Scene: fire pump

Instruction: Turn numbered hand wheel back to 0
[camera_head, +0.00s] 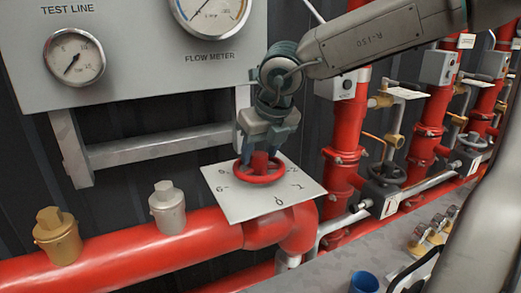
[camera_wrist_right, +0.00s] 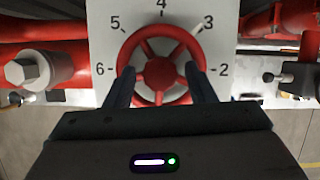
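The red hand wheel (camera_head: 262,178) sits on a white numbered plate (camera_head: 232,205) above the thick red pipe. The wrist view shows the wheel (camera_wrist_right: 160,42) face on, with 2 to 6 readable around its upper half on the plate (camera_wrist_right: 108,22). In the head view, 0 lies at the plate's front edge. My right gripper (camera_head: 260,152) is over the wheel, pointing down. Its two fingers (camera_wrist_right: 160,75) are apart, over the left and right sides of the rim, with the hub between them. Whether they press on the rim is unclear. My left gripper is not in view.
A brass cap (camera_head: 57,235) and a silver cap (camera_head: 167,207) stand on the red pipe to the left. A gauge panel (camera_head: 130,75) is behind. Red vertical pipes (camera_head: 343,150) with valves stand to the right. A blue cup (camera_head: 364,282) is at the bottom.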

